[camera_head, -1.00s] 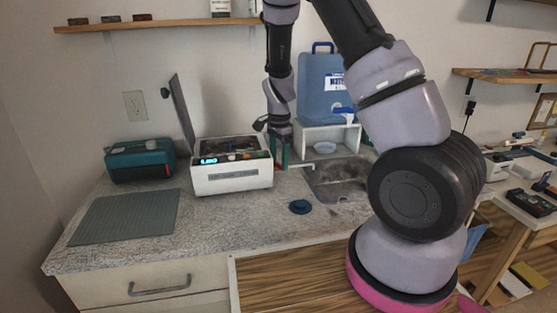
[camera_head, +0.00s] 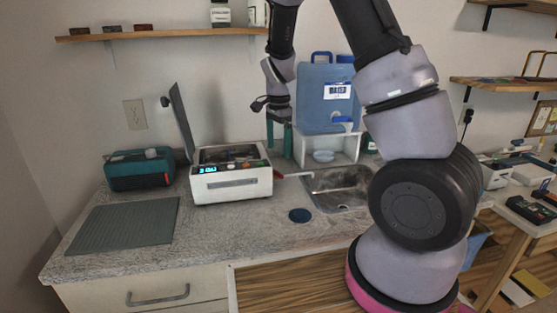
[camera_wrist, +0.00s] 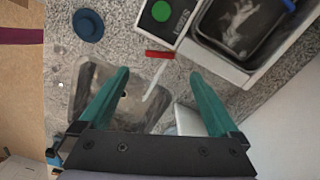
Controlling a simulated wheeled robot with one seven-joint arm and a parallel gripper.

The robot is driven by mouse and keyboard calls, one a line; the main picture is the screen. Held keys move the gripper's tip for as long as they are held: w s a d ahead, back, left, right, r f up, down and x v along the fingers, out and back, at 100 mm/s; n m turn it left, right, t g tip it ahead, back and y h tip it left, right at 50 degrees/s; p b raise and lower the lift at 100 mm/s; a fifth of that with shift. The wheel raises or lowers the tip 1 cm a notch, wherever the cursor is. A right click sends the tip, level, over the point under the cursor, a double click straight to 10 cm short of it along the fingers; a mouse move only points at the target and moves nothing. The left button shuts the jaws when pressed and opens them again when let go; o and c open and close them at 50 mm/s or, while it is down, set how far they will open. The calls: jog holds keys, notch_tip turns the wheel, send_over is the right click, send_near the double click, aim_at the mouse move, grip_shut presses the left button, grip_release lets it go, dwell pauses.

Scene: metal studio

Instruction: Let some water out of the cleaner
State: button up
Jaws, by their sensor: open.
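The cleaner (camera_head: 231,185) is a white box with its lid raised, a lit display and dark contents inside, standing on the counter.
A blue water tank (camera_head: 327,95) stands on a white stand (camera_head: 340,147) behind the sink. A dark blue round piece (camera_head: 300,215) lies on the counter. A teal box (camera_head: 139,170) and a grey ribbed mat (camera_head: 122,222) are to the left.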

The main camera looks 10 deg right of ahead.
aim_at(280, 174)
notch_tip(280, 174, up, 3)
jog(key=shift+f, duration=0.1)
jog(key=shift+s+f, duration=0.1)
jog(key=shift+f, duration=0.1)
jog(key=c, duration=0.9)
jog(key=n, duration=0.1)
jog(key=s+f+n, duration=0.1)
jog(key=n, duration=0.1)
jog(key=shift+d+f+g, duration=0.15)
jog(key=shift+d+g, duration=0.15)
jog(key=shift+d, duration=0.05)
jog(key=shift+c, duration=1.1)
notch_tip(280, 174, down, 9)
jog(key=n, duration=1.5)
jog(key=shift+a+f, duration=0.1)
jog(key=shift+a, duration=0.05)
